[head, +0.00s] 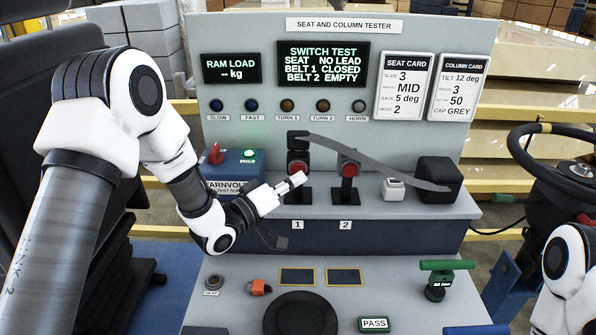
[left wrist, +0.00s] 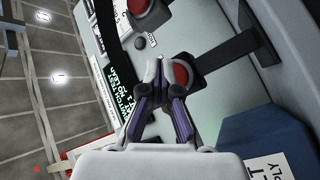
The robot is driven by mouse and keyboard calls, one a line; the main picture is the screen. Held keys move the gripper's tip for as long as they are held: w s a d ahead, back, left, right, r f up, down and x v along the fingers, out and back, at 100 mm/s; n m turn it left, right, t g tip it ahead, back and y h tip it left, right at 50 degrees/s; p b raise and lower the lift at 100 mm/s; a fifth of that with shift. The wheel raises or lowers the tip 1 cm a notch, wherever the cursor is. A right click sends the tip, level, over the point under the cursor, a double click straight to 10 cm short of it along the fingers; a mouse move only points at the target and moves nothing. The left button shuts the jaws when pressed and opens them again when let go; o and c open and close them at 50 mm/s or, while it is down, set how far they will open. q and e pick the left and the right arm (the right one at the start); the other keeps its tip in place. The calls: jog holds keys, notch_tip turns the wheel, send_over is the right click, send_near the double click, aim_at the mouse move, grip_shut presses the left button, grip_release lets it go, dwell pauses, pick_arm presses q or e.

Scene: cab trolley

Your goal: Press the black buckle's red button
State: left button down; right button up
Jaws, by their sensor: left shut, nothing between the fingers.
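The black buckle (head: 297,158) stands upright on the post marked 1, with the grey belt's tongue at its top. Its red button (head: 299,169) faces me. My left gripper (head: 297,181) is shut and empty, its fingertips just below and in front of that button. In the left wrist view the shut fingertips (left wrist: 159,72) lie beside a red button (left wrist: 180,75) and partly overlap its edge; I cannot tell whether they touch. A second buckle (head: 348,170) with a red button stands on post 2, with no tongue in it. My right gripper is out of the picture.
The display (head: 322,64) reads BELT 1 CLOSED, BELT 2 EMPTY. The grey belt (head: 385,165) runs across above buckle 2 to a black box (head: 439,180). A blue supply box (head: 232,167) stands left of the buckles. A steering wheel (head: 550,150) is at the right.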

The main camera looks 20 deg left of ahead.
pick_arm(q)
jog(key=shift+s, duration=0.15)
jog(key=s, duration=0.2)
jog(key=s+d, duration=0.1)
jog(key=s, duration=0.1)
jog(key=shift+s+d+b, duration=0.2)
jog(key=shift+s+b, duration=0.1)
jog(key=shift+s, duration=0.05)
dwell(0.5)
